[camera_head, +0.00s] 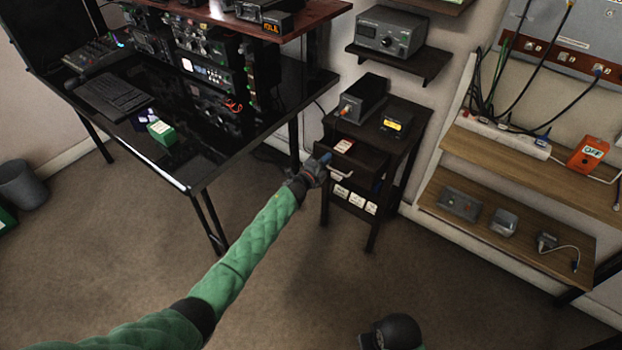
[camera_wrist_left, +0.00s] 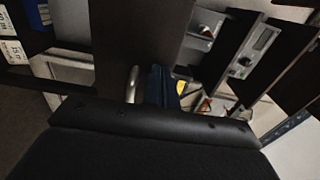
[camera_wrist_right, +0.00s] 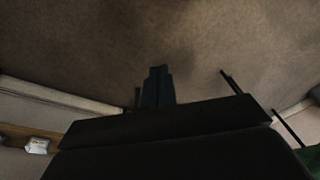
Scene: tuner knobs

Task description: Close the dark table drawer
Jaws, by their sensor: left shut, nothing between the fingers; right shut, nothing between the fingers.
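The dark side table (camera_head: 402,112) stands right of the big desk in the head view. Its dark drawer (camera_head: 360,158) is pulled out, with a small red and white packet (camera_head: 343,146) showing inside it. A pale bar handle (camera_head: 350,178) is on the drawer front. My left gripper (camera_head: 325,160) is shut and empty at the drawer's left front, close to the handle. In the left wrist view its blue fingers (camera_wrist_left: 160,84) are beside the metal handle (camera_wrist_left: 132,85) and the dark panel (camera_wrist_left: 135,45); contact is unclear. My right gripper (camera_wrist_right: 158,85) is shut and empty over carpet.
A black box (camera_head: 364,98) and a yellow-display device (camera_head: 396,122) stand on the side table. White-labelled boxes (camera_head: 355,200) sit on its lower shelf. The glossy black desk (camera_head: 250,140) is at left, a wooden shelf unit (camera_head: 520,240) at right.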

